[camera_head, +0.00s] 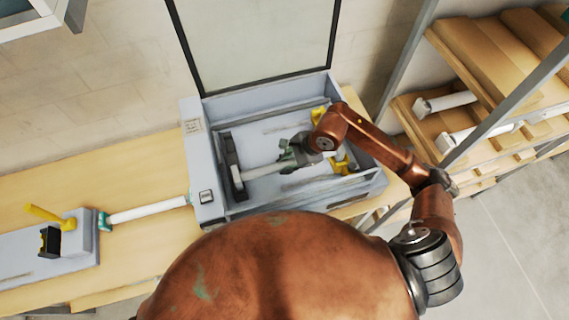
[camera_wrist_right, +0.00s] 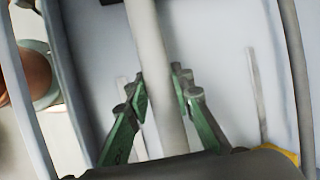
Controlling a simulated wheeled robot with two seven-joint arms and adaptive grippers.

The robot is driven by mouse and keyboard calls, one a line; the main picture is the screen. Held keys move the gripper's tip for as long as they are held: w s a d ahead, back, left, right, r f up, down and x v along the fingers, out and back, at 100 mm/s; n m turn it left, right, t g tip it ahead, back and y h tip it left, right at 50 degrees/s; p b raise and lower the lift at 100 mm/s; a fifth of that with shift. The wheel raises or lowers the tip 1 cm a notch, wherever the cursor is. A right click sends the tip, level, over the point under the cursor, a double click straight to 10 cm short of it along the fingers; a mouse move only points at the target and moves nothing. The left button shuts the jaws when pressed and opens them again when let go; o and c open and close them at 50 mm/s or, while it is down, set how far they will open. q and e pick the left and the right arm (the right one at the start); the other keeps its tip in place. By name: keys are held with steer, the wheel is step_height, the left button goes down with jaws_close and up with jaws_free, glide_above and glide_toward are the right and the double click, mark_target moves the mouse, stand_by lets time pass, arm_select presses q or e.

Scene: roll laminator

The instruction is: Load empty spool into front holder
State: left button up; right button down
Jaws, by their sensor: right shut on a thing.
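The roll laminator (camera_head: 205,165) stands on the table with its lid up. Inside it, the empty spool (camera_head: 262,171), a thin white rod, lies along the front part of the tray. Its left end is at a dark holder piece (camera_head: 230,160); I cannot tell whether it is seated. My right gripper (camera_head: 286,163) is around the spool's middle. In the right wrist view, the green fingers of my right gripper (camera_wrist_right: 160,88) are on both sides of the spool (camera_wrist_right: 155,40). The spool's right end is hidden by my arm. Yellow holder parts (camera_head: 343,166) show at the right. My left gripper is out of view.
Another white rod (camera_head: 148,212) with a teal end lies left of the laminator, beside a grey device (camera_head: 50,255) with a yellow handle. A wooden shelf rack (camera_head: 490,60) with white rolls stands at right. The raised lid (camera_head: 258,40) is behind the tray.

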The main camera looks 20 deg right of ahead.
steer(key=shift+f+b, duration=0.35)
steer(key=shift+b, duration=0.1)
steer(key=c, duration=1.7)
jaws_free()
steer(key=shift+r, duration=0.1)
steer(key=shift+r+p, duration=0.5)
steer(key=shift+p, duration=0.3)
steer(key=b+v, duration=0.2)
steer(key=v, duration=1)
steer(key=shift+w, duration=0.1)
